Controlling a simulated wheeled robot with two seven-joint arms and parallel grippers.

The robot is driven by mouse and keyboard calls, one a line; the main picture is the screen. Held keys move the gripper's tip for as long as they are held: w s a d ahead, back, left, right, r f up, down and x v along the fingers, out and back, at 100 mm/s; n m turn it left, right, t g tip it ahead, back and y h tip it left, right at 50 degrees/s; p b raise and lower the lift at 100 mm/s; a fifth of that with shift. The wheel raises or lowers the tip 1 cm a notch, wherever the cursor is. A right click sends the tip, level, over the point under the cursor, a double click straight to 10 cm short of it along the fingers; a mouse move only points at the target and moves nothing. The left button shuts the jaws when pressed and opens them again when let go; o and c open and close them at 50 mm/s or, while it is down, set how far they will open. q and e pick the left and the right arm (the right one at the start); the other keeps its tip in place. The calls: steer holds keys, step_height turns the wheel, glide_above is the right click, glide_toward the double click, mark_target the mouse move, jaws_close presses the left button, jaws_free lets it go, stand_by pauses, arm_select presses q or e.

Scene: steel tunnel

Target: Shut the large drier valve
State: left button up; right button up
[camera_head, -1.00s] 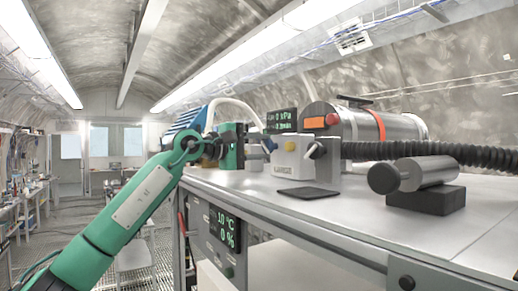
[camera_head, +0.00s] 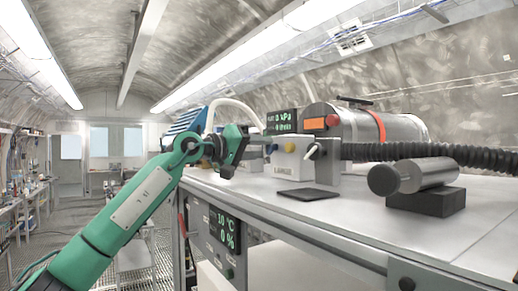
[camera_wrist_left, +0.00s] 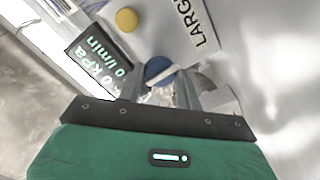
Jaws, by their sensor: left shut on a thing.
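The drier valve box (camera_head: 292,165) is a pale block on the bench, with a LARGE label that also shows in the wrist view (camera_wrist_left: 195,25). A yellow knob (camera_wrist_left: 126,19) sits on it, and a blue round valve knob (camera_wrist_left: 157,69) with a pale bar across it lies between my fingers. My left gripper (camera_head: 264,149) reaches the box's left side, rolled to a tilt. It is shut on the blue valve knob; its fingers (camera_wrist_left: 162,84) partly hide the knob. The exact handle angle is hard to tell. My right gripper is not in view.
A display (camera_head: 281,121) stands behind the box. A steel cylinder with an orange band (camera_head: 378,126) lies at the back. A smaller cylinder (camera_head: 425,174) rests on a black block.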

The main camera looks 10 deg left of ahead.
arm_select(q)
steer(key=shift+f+m, duration=0.1)
steer(key=shift+m, duration=0.3)
steer(key=o, duration=1)
steer(key=shift+s+a, duration=0.2)
steer(key=b+v, duration=0.6)
steer(key=v, duration=0.5)
steer(key=shift+s+a, duration=0.2)
steer(key=shift+b+v, duration=0.3)
steer(key=shift+v, duration=0.55)
